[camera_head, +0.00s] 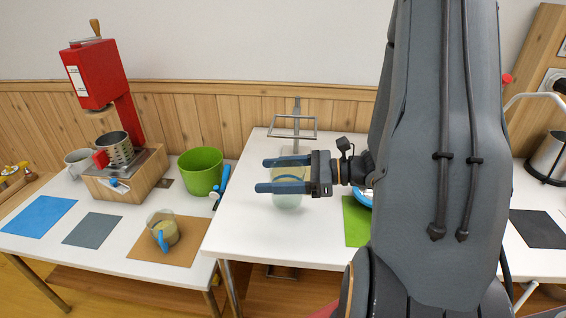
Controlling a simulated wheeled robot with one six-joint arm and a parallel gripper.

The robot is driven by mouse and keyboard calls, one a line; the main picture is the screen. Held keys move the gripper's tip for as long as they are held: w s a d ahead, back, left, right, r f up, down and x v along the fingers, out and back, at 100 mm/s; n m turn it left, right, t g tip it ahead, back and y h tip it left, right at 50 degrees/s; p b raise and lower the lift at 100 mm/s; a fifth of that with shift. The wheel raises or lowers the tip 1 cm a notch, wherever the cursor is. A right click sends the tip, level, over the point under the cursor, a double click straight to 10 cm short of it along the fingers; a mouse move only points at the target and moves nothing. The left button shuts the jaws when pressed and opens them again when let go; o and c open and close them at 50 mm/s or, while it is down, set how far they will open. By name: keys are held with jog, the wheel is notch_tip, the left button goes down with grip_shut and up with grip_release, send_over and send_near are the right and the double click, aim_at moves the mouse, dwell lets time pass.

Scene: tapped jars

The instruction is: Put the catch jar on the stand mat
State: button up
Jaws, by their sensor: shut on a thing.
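My gripper (282,175), with blue fingers, reaches in from the right over the middle white table. It is shut on a clear, pale greenish jar (289,198), which looks upright between the fingers. This looks like the catch jar. I cannot tell whether its base touches the table. Another clear jar (163,222), with yellowish contents and a blue part low on its front, stands on a brown mat (190,250) on the left table. A green mat (356,222) lies right of my gripper, partly hidden by my arm. I cannot tell which mat is the stand mat.
A red press (98,75) on a wooden base, a green bucket (201,170), a blue mat (38,216) and a grey mat (92,229) are on the left table. A metal rack (295,128) stands behind the jar. A dark mat (538,228) lies far right.

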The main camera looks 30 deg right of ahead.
jog(key=shift+w+d+f+p, duration=0.35)
jog(key=shift+w+d+f, duration=0.25)
jog(key=shift+w+d, duration=1)
jog(key=shift+w+d+f+p, duration=0.3)
jog(key=shift+w+d+f, duration=0.45)
jog(key=shift+w, duration=1.5)
jog(key=shift+w+d+f+p, duration=0.4)
jog(key=shift+w+d, duration=1.1)
jog(key=shift+w, duration=0.4)
jog(key=shift+f, duration=0.15)
jog(key=o, duration=1.3)
jog(key=shift+s+d+r, duration=0.1)
jog(key=shift+d+r, duration=0.1)
jog(key=b+v, duration=0.2)
jog(key=v, duration=0.9)
jog(key=shift+s+d, duration=0.15)
jog(key=shift+d, duration=0.1)
